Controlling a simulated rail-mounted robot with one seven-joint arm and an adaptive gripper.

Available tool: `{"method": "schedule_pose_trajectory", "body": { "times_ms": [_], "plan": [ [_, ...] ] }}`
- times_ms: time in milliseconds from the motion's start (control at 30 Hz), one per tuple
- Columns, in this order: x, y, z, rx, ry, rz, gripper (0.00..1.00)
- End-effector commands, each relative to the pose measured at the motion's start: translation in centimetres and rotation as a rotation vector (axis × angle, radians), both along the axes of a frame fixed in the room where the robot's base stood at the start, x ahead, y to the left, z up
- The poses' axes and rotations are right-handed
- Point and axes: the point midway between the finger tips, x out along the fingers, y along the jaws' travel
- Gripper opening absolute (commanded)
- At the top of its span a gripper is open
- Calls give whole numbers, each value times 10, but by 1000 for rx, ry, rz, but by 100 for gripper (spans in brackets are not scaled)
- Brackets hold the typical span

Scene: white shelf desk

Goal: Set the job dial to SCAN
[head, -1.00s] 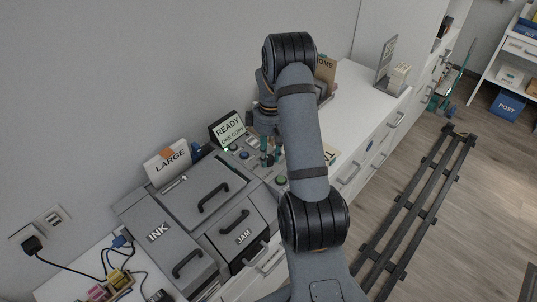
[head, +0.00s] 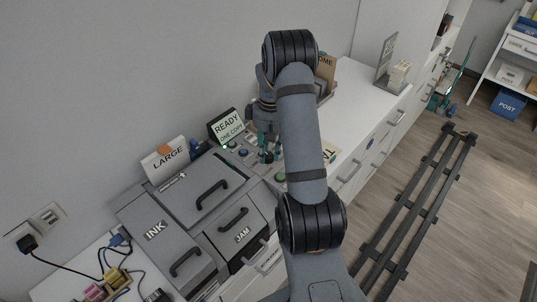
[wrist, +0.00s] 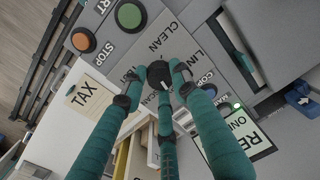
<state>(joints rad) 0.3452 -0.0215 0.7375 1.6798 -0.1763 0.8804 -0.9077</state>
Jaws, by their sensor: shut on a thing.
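The job dial (wrist: 158,73) is a round black knob with a white pointer mark, on the copier's grey control panel (wrist: 175,42). In the wrist view the pointer mark faces toward the lower edge of the picture. The printed words CLEAN, LINE and COPY show around the dial; a further label by COPY is partly hidden, so I cannot read it surely. My gripper (wrist: 157,82) has its teal fingers shut around the dial. In the head view my gripper (head: 267,147) is over the panel, and my arm hides part of it.
A green START button (wrist: 130,16) and an orange STOP button (wrist: 83,39) sit beside the dial. The display (head: 227,127) reads READY, ONE COPY. The copier's JAM (head: 243,235) and INK (head: 156,230) covers have raised handles. A TAX card (wrist: 86,95) lies nearby.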

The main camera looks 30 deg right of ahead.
Motion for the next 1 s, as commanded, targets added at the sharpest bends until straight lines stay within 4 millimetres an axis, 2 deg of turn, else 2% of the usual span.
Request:
{"method": "schedule_pose_trajectory", "body": {
  "times_ms": [600,1000],
  "plan": [
    [4,0,-1,-1,-14,-569,2],
    [4,-1,2,0,-16,-821,2]
  ]
}}
